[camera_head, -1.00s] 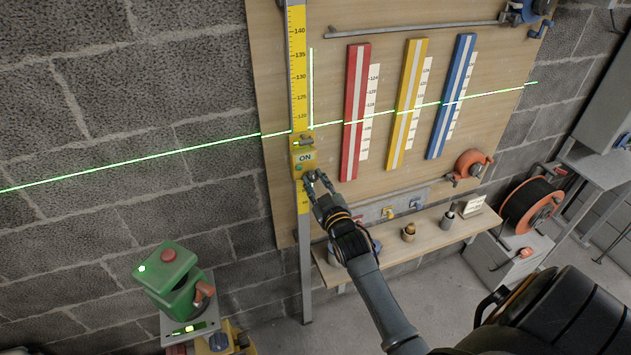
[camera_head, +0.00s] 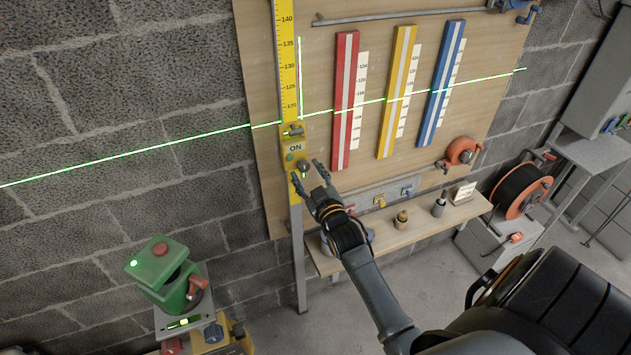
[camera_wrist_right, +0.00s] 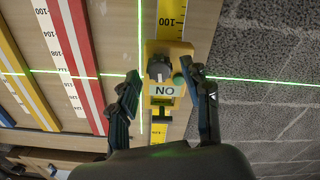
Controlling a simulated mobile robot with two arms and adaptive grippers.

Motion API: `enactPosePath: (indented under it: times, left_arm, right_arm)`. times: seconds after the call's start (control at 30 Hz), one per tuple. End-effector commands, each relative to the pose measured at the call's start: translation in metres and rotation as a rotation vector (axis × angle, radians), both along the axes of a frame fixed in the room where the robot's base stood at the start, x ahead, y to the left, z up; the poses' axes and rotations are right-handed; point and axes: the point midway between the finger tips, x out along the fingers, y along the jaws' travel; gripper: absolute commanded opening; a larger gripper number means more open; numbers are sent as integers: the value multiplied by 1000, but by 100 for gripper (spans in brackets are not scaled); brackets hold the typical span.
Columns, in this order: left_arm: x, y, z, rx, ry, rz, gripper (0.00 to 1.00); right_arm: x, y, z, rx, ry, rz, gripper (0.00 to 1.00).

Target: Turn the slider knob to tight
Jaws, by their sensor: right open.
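The yellow slider (camera_head: 284,146) with its "ON" label sits on a yellow measuring staff (camera_head: 287,60) on the wall board. A dark knob (camera_head: 303,166) is on its front below the label, beside a small green button. In the right wrist view the slider appears upside down, with the dark knob (camera_wrist_right: 158,68) facing the camera. My right gripper (camera_head: 308,172) is open just in front of the slider. In the wrist view its fingers (camera_wrist_right: 164,76) stand on either side of the slider and knob, gripping nothing. I cannot read the knob's setting. My left gripper is not in view.
A green laser level (camera_head: 160,270) stands at lower left, its line crossing the board near the slider. Red (camera_head: 345,100), yellow (camera_head: 397,90) and blue (camera_head: 441,82) strips hang to the right. A wooden shelf (camera_head: 375,245) with small items lies below.

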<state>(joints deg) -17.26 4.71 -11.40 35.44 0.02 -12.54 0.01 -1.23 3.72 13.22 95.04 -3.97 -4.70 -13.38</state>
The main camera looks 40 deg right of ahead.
Motion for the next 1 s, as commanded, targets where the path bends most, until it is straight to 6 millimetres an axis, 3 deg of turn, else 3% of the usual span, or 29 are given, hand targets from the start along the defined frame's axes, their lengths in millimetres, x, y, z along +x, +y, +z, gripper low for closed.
enactPosePath:
  times: [0.3,0.5,0.7,1.0]
  left_arm:
    - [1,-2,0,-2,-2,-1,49]
    - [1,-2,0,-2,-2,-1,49]
    - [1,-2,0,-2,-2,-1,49]
    - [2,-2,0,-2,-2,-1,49]
  right_arm:
    - [-65,15,-2,2,3,-1,48]
    - [-95,23,-1,1,2,-1,48]
    - [-107,25,0,1,-1,-1,48]
    - [-107,25,0,1,-1,-1,48]
